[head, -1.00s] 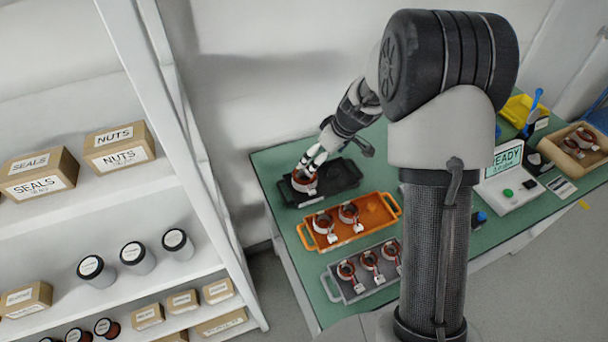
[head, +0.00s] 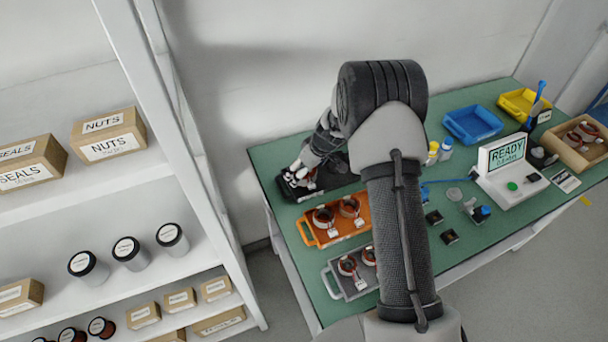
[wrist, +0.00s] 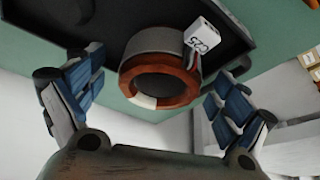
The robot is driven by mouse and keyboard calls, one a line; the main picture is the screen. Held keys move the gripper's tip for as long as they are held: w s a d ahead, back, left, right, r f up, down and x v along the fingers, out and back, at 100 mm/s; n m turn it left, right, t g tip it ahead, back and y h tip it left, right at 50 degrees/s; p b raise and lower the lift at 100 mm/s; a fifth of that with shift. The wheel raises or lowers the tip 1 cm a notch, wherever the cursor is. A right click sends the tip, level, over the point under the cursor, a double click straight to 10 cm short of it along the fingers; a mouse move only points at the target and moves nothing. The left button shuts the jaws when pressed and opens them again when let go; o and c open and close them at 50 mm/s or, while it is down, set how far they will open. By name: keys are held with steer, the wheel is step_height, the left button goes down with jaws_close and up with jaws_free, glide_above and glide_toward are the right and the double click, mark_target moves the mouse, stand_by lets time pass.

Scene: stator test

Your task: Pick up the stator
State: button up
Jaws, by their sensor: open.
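A stator (wrist: 160,75) with a grey outer ring, copper-brown windings and a white tag marked C25 sits in the black tray (wrist: 100,42). In the wrist view my gripper (wrist: 152,112) is open, with one blue-padded finger on each side of the stator and clear gaps between. In the head view my gripper (head: 299,172) is over the black tray (head: 342,178) at the table's back left corner. The stator there is mostly hidden by my gripper.
An orange tray (head: 313,236) and a grey tray (head: 334,285), each with stators, stand in front of the black tray. A READY display box (head: 505,153), a blue bin (head: 472,124) and a yellow bin (head: 521,103) are to the right. A white shelf (head: 180,130) stands at the left.

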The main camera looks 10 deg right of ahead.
steer(key=shift+w+f, duration=0.15)
steer(key=shift+f, duration=0.25)
steer(key=shift+a, duration=0.1)
steer(key=c, duration=1.9)
steer(key=shift+w+r, duration=0.1)
steer(key=shift+c, duration=0.2)
